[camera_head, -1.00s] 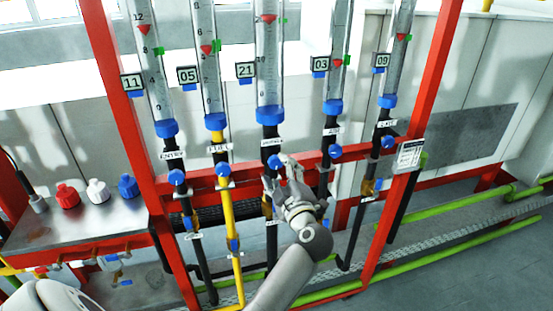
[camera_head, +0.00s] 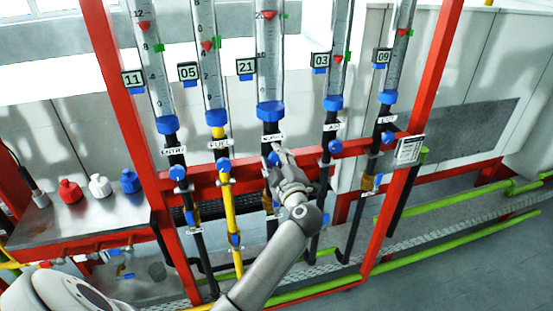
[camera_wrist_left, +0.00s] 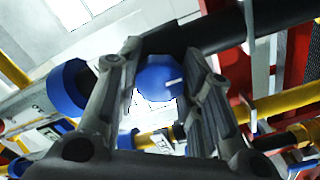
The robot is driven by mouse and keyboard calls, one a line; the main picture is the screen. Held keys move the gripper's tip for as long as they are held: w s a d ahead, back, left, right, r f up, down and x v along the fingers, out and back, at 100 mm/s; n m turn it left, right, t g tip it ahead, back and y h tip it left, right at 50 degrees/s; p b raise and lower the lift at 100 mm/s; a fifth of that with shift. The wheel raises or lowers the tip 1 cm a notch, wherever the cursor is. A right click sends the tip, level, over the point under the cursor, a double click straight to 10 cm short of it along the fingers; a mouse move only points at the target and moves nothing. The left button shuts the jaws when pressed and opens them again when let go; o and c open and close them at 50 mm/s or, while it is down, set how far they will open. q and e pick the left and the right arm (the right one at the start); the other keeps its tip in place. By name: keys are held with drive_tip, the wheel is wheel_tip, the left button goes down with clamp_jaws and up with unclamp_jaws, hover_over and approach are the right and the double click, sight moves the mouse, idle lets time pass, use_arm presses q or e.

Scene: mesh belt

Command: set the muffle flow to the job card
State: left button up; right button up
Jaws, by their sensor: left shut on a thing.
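The muffle flow tube (camera_head: 270,70) is the middle clear tube, with number plate 21. Its red float (camera_head: 268,15) is high in the tube, near the level of a green marker (camera_head: 285,16). Below it, a white label (camera_head: 272,138) sits on the black pipe. My left gripper (camera_head: 276,156) is shut on the blue knob below that label and hides much of it in the head view. In the left wrist view the blue knob (camera_wrist_left: 158,78) sits between the two fingers. A white job card (camera_head: 409,150) hangs on the right red post; its text is too small to read.
Similar tubes with blue knobs stand either side: the fuel knob (camera_head: 223,165) to the left, another knob (camera_head: 335,146) to the right. A red crossbar (camera_head: 205,184) runs behind. A metal bench (camera_head: 95,215) with red, white and blue caps stands at the left.

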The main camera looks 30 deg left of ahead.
use_arm(q)
drive_tip(key=shift+n, duration=1)
drive_tip(key=shift+c, duration=0.4)
drive_tip(key=n, duration=0.2)
drive_tip(key=shift+n, duration=0.4)
drive_tip(key=o, duration=1)
drive_tip(key=shift+o, duration=0.2)
